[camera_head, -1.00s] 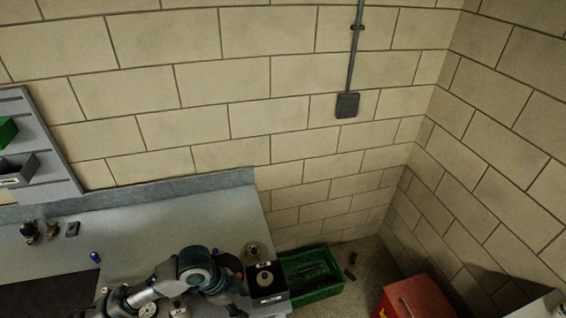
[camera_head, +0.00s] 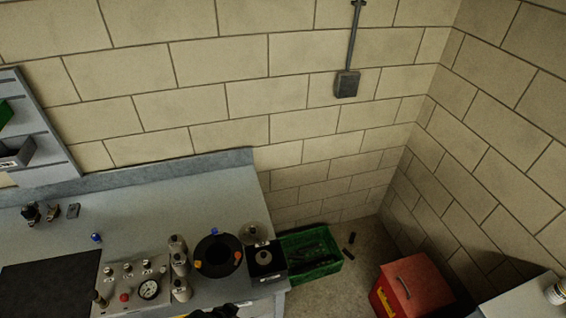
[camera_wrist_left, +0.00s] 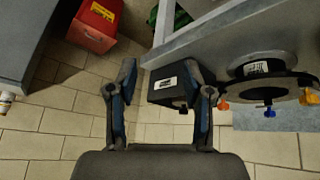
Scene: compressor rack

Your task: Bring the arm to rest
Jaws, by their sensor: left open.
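My left gripper (camera_wrist_left: 162,76) is open in the left wrist view, with its two dark fingers spread apart. No object is held between them. A black box with a white label (camera_wrist_left: 168,85) shows between and beyond the fingers, partly hidden by the right one. In the head view this box (camera_head: 266,262) stands at the right end of the bench (camera_head: 150,190). My left gripper cannot be made out in the head view. My right gripper is in neither view.
A black ring with coloured knobs (camera_head: 218,270), grey cylinders (camera_head: 178,262) and a gauge panel (camera_head: 128,286) stand near the bench's front. A green crate (camera_head: 322,268) and a red box (camera_head: 400,286) are on the floor to the right. The bench's back middle is clear.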

